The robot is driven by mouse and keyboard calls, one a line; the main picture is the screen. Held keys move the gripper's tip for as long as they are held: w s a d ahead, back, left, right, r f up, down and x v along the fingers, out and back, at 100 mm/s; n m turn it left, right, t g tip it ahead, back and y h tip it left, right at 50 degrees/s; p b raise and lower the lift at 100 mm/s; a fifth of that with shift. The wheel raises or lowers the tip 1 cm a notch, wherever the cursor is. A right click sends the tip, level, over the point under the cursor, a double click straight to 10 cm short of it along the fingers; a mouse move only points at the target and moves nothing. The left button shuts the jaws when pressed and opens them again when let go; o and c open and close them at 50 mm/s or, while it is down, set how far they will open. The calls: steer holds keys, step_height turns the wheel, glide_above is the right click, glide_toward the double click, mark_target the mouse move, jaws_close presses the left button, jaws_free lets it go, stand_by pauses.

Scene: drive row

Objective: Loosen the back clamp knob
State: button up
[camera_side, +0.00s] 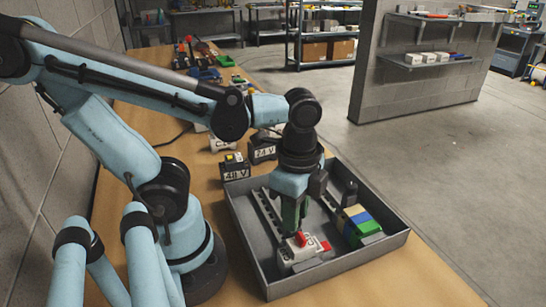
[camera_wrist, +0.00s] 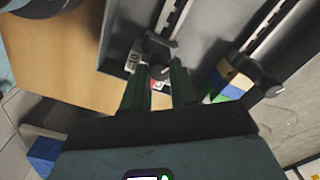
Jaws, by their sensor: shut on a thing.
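My gripper (camera_side: 297,228) points down into the grey tray (camera_side: 255,260), over its left rail (camera_side: 268,212). In the wrist view, its two green fingers (camera_wrist: 160,78) are shut on a dark clamp knob (camera_wrist: 159,71) on that rail. The knob is partly hidden by the fingers, and in the side view it is hidden. A white module with a red part (camera_side: 303,249) sits on the rail just in front of the fingertips. Another clamp with a black knob (camera_side: 350,191) stands at the back of the right rail, behind the coloured blocks.
Yellow, blue and green blocks (camera_side: 357,222) sit on the right rail. Boxes labelled 48 V (camera_side: 235,170) and 24 V (camera_side: 263,151) stand behind the tray on the wooden table (camera_side: 385,283). The tray walls rise around the rails. Shelves stand farther back.

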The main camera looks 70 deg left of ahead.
steer(key=n, duration=0.4)
steer(key=shift+n, duration=0.4)
steer(key=n, duration=0.9)
steer(key=shift+n, duration=0.4)
steer(key=n, duration=0.4)
steer(key=shift+n, duration=0.4)
steer(key=o, duration=1.5)
steer(key=shift+r, duration=0.1)
steer(key=shift+r, duration=3.45)
